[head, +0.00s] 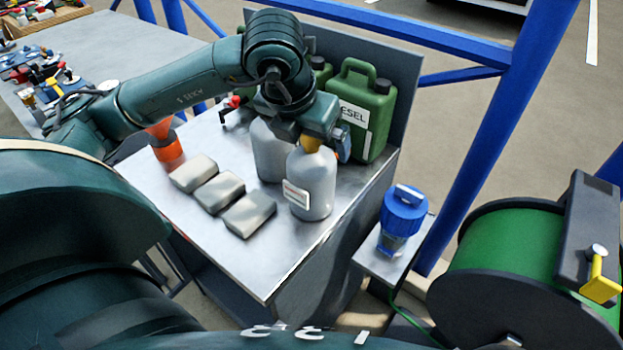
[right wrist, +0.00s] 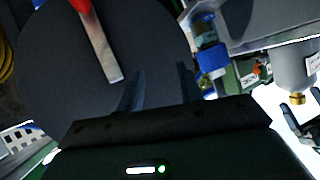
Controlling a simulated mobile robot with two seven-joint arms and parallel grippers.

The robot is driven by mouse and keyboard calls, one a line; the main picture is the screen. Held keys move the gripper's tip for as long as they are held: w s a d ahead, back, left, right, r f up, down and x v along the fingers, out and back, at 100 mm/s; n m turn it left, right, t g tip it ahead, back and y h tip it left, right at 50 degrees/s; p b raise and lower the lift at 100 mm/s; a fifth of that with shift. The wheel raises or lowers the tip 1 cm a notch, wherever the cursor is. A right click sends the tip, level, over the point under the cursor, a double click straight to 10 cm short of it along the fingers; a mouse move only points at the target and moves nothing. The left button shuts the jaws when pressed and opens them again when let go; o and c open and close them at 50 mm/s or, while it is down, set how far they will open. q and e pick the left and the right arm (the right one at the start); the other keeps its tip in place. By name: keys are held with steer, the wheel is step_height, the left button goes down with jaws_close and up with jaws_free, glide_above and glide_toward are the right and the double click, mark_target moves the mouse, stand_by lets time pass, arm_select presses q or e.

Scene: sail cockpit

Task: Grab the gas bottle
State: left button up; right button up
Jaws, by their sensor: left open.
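A grey gas bottle (head: 312,183) with a white label and a brass top stands upright on the metal table (head: 245,268). A second grey bottle (head: 268,152) stands just behind it, partly hidden. My left gripper (head: 314,140) is open, right at the front bottle's brass top; I cannot tell whether it touches. In the right wrist view the bottle (right wrist: 292,68) appears upside down at the right edge, with its brass top close to the left gripper's fingers. My right gripper (right wrist: 160,72) is open and empty, in front of a large dark disc.
Green diesel cans (head: 374,110) stand behind the bottles. Several grey blocks (head: 220,190) and an orange funnel (head: 167,148) are to the left. A blue connector (head: 403,210) and a green hose reel (head: 525,255) are at the right. The table's front part is clear.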

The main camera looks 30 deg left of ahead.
mark_target(313, 149)
arm_select(q)
steer(key=x, duration=0.5)
steer(key=shift+w+a+r, duration=0.15)
steer(key=shift+w+a, duration=0.05)
steer(key=shift+c, duration=0.6)
steer(key=c, duration=1.8)
steer(key=shift+r, duration=0.15)
steer(key=shift+c, duration=0.4)
